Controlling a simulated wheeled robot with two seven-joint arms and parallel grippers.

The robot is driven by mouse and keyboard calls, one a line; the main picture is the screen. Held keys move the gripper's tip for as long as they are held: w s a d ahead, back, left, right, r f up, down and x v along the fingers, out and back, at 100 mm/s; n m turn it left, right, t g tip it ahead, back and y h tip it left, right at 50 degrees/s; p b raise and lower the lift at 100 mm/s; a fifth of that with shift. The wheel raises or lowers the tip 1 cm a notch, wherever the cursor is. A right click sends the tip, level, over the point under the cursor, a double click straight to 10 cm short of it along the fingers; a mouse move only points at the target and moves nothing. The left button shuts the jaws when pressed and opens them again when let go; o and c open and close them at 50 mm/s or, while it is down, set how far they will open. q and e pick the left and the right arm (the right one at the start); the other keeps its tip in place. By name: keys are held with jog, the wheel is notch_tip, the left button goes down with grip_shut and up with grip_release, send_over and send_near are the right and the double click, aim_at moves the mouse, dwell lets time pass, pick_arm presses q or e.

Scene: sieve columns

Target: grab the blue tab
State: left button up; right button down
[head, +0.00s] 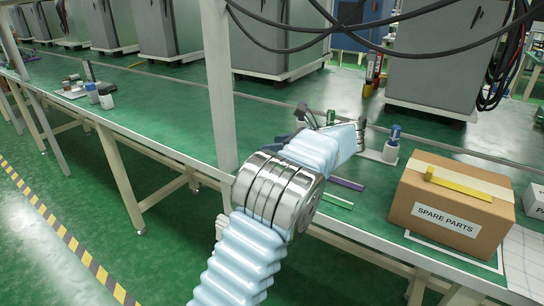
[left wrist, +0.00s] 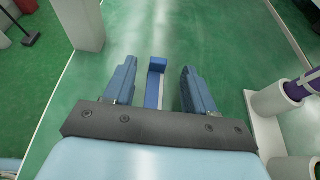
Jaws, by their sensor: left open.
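The blue tab (left wrist: 154,84) shows in the left wrist view, a narrow blue strip with a raised block at its far end. It lies between the two blue fingers of my left gripper (left wrist: 158,76), with a gap on both sides. My left gripper is open. In the head view the left gripper (head: 305,118) is over the green bench, partly hidden behind its own arm, and I cannot make out the blue tab there. My right gripper is not in view.
A purple strip (head: 345,184) and a green strip (head: 337,200) lie on the bench. A cardboard box (head: 440,212) marked SPARE PARTS carries a yellow strip (head: 460,185). A blue-capped bottle (head: 391,150) stands on a white tray. A white post (head: 218,90) rises left of the arm.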

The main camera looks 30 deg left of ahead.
pick_arm(q)
jog(key=x, duration=0.5)
jog(key=shift+d+f, duration=0.15)
jog(key=shift+f, duration=0.1)
jog(key=shift+c, duration=0.3)
grip_shut()
